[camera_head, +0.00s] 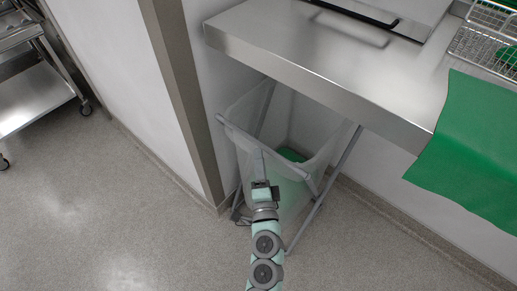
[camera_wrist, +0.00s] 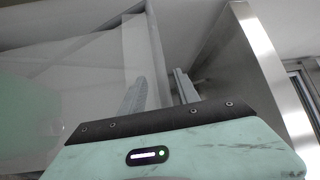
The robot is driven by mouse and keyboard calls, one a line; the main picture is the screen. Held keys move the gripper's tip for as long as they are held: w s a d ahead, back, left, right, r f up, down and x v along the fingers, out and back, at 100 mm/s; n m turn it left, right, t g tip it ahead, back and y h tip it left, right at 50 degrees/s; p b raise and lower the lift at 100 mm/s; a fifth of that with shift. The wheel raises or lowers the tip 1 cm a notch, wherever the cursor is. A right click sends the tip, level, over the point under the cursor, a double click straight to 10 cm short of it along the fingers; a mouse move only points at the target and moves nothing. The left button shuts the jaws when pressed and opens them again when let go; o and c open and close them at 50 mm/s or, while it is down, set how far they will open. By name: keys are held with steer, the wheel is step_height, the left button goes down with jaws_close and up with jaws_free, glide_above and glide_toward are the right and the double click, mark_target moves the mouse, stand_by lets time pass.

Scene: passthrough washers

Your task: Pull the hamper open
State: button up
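The hamper (camera_head: 233,150) is a translucent whitish bag hung on a grey folding metal frame under the steel table. Some green cloth lies inside it. My gripper (camera_head: 258,153) is at the hamper's front top rail in the head view, reaching from the front. In the wrist view my gripper's two fingers (camera_wrist: 160,88) stand apart with a gap between them. I cannot tell whether either finger touches the rail.
A steel table (camera_head: 300,45) overhangs the hamper, with a green cloth (camera_head: 470,150) draped over its right side and a wire basket (camera_head: 487,42) on top. A wall post (camera_head: 185,100) stands close left. The floor in front is clear. A steel trolley (camera_head: 35,90) stands far left.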

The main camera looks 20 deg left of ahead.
steer(key=shift+x, duration=1.9)
jaws_close()
